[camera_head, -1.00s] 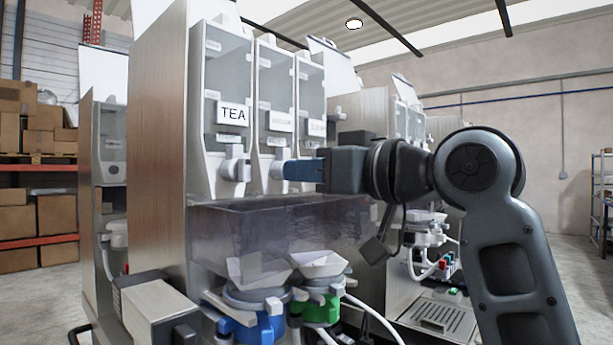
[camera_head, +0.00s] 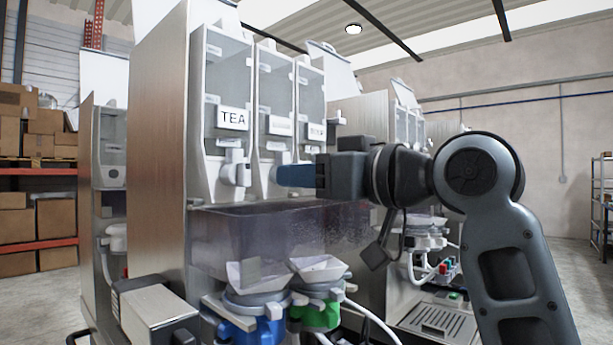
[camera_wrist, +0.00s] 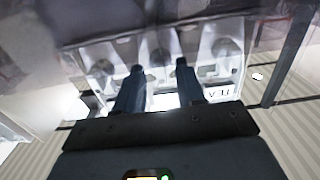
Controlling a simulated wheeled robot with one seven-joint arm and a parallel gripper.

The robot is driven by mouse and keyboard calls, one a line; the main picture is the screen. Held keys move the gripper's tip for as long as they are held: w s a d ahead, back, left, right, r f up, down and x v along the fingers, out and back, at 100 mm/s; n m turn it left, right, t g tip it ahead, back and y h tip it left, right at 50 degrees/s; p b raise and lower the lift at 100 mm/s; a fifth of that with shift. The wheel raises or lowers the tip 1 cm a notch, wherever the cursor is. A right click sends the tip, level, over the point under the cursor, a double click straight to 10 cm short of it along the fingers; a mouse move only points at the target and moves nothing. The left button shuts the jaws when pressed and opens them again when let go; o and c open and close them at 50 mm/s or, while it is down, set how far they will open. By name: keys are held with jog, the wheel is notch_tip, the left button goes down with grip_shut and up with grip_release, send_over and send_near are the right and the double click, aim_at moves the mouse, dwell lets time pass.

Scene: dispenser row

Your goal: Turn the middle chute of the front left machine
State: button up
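The front left machine (camera_head: 160,150) is a tall steel-sided dispenser with three clear canisters, the left one labelled TEA (camera_head: 233,118). The left canister's white chute (camera_head: 236,172) shows plainly. The middle canister (camera_head: 275,95) stands right of it; its chute is mostly hidden behind my fingers in the head view. My gripper (camera_head: 284,176) is level with that chute and right at it. In the wrist view, my two blue fingers (camera_wrist: 160,82) are apart, with the pale middle chute (camera_wrist: 160,45) between and just beyond their tips. I cannot tell whether they touch it.
A tinted clear panel (camera_head: 270,235) lies below the chutes. White funnels (camera_head: 318,268) on blue and green mixers stand under it. A similar machine (camera_head: 410,115) stands behind my arm. Shelves with boxes (camera_head: 40,215) are far left.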

jog(key=shift+d, duration=0.1)
jog(key=b+v, duration=0.1)
jog(key=v, duration=0.6)
jog(key=shift+s+d, duration=0.25)
